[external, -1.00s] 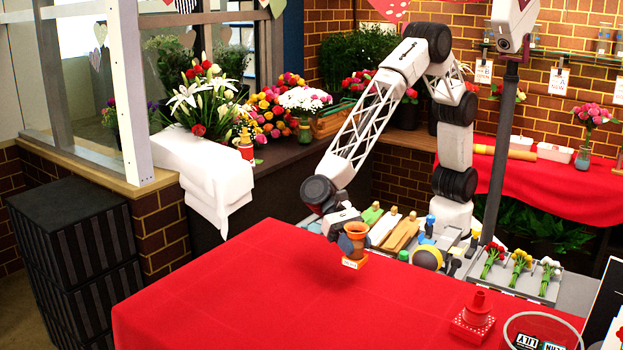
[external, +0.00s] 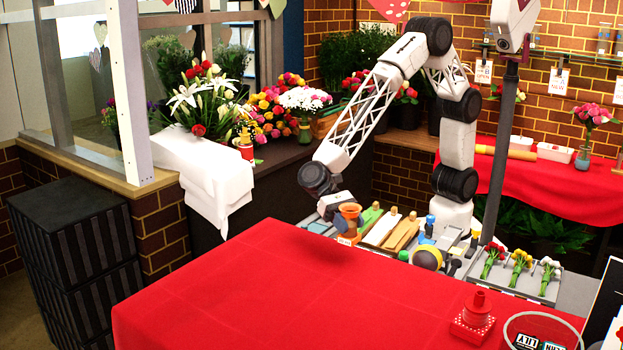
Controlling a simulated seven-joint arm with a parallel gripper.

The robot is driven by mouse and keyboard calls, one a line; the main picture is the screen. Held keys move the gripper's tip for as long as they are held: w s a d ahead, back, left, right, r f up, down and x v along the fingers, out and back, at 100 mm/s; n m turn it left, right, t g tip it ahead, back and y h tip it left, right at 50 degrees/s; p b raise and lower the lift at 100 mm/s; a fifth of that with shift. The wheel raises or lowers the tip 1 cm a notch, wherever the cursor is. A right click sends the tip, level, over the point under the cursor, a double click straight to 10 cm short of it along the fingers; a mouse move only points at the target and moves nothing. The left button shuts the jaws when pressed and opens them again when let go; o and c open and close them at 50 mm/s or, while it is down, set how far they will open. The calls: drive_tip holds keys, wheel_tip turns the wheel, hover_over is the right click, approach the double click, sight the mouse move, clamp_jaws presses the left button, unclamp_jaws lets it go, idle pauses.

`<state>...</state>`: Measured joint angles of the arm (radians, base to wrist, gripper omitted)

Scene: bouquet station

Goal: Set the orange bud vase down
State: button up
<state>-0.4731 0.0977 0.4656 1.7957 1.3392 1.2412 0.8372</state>
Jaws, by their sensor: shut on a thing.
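My gripper (external: 342,212) is shut on the orange bud vase (external: 349,214). The vase is upright, with a flared rim and a small white label low on its front. It hangs near the back edge of the red-covered table (external: 230,290), in front of the wrapped bundles. A soft shadow on the cloth below suggests it is clear of the table. The fingertips are small and partly hidden by the vase.
Wrapped bundles (external: 380,229) lie in a rack behind the table. A yellow-and-grey round tool (external: 428,257) sits to their right. A red stacked piece (external: 477,311) and a clear round rim (external: 541,317) are at the front right. The table's middle and left are bare.

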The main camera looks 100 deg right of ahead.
drive_tip(key=w+a, duration=0.3)
drive_tip(key=w, duration=0.1)
drive_tip(key=w+a+f, duration=0.1)
drive_tip(key=w+a, duration=0.2)
drive_tip(key=w, duration=0.1)
drive_tip(key=w+a, duration=0.3)
drive_tip(key=shift+w+a+f, duration=0.15)
drive_tip(key=shift+w+a, duration=0.05)
drive_tip(key=shift+w, duration=0.2)
idle(0.3)
drive_tip(key=shift+w+a, duration=0.2)
drive_tip(key=shift+w+a+f, duration=0.1)
drive_tip(key=shift+w+f, duration=0.05)
drive_tip(key=shift+f, duration=1.7)
drive_tip(key=shift+f, duration=0.1)
drive_tip(key=o, duration=1.1)
drive_tip(key=shift+o, duration=0.2)
